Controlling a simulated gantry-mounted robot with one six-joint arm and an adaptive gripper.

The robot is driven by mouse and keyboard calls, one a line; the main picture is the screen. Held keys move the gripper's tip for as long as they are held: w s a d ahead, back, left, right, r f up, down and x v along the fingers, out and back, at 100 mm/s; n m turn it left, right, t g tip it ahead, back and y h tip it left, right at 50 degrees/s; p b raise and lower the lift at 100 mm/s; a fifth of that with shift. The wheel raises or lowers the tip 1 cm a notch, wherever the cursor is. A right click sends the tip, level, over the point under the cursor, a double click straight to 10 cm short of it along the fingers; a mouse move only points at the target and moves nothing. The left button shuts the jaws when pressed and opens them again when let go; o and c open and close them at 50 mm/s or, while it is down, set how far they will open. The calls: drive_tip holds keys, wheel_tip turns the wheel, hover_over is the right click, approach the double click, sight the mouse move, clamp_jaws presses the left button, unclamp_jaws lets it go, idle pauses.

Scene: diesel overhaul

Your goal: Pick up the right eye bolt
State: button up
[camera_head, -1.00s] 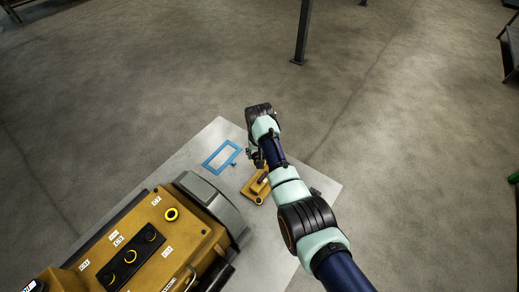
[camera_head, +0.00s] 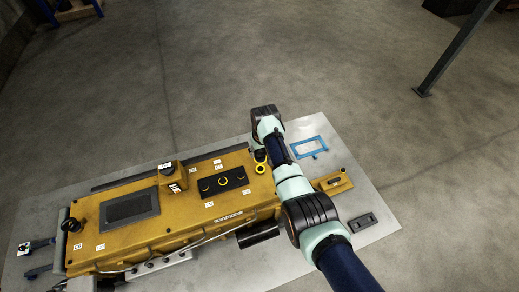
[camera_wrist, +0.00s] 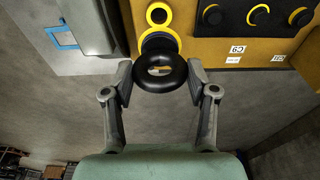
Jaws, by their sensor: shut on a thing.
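My gripper (camera_wrist: 160,76) is shut on a black ring-shaped eye bolt (camera_wrist: 160,84) in the wrist view, one finger on each side of the ring. Its lower part is hidden behind the ring. Behind the ring lies the right end of the yellow engine housing (camera_wrist: 225,48), with a yellow ring (camera_wrist: 160,13) and a second yellow-edged round spot close behind the eye bolt. In the head view the arm's end is above the housing's (camera_head: 188,224) right end, close to the yellow ring (camera_head: 261,169). Whether the eye bolt touches the housing cannot be told.
A black knob-like part (camera_head: 72,225) stands on the housing's left end. A yellow bracket (camera_head: 333,182), a blue frame (camera_head: 309,147) and a dark block (camera_head: 363,222) lie on the grey table (camera_head: 385,212) to the right. The floor beyond is open, with a metal post (camera_head: 455,48).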

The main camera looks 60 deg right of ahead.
sight(261, 159)
drive_tip(key=shift+f+b, duration=3.05)
drive_tip(key=shift+f, duration=0.45)
drive_tip(key=shift+f, duration=0.5)
drive_tip(key=shift+m, duration=1.7)
